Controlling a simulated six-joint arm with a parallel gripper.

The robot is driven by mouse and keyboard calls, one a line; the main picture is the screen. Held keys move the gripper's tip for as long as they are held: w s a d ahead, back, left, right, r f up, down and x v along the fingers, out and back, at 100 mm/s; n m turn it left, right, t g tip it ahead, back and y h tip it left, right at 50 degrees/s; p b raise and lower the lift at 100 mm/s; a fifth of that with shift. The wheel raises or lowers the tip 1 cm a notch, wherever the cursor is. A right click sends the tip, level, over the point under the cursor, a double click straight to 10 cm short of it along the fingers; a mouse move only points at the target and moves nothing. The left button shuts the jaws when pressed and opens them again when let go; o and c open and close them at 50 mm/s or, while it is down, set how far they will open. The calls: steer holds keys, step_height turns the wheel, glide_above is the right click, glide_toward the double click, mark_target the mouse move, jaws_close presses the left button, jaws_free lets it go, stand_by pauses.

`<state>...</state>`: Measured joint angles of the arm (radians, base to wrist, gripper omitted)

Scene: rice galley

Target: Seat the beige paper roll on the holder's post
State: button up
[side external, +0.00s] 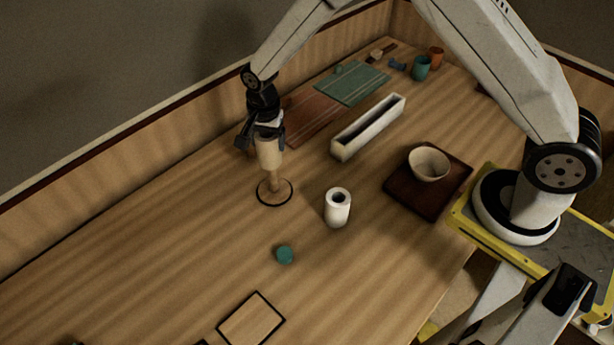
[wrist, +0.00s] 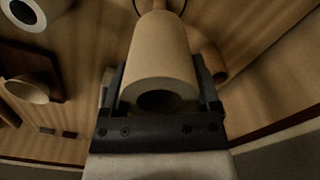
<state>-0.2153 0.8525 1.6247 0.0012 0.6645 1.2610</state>
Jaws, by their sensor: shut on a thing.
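The beige paper roll (side external: 268,152) is upright in my gripper (side external: 266,133), which is shut on its upper part. In the wrist view the roll (wrist: 160,55) lies between the two fingers (wrist: 162,92), its dark open end facing the camera. The holder's post (side external: 272,177) shows directly below the roll, rising from a round, dark-rimmed base (side external: 274,192) on the table. The roll's lower end is well above the base. The post's top is hidden, so I cannot tell whether it is inside the roll.
A white roll (side external: 338,208) stands right of the holder, with a teal round object (side external: 285,255) nearer the front. A long white trough (side external: 368,128) lies behind. A bowl (side external: 429,163) sits on a dark tray (side external: 432,205). The table left of the holder is clear.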

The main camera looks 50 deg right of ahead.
steer(key=shift+f, duration=3.35)
stand_by(4.7)
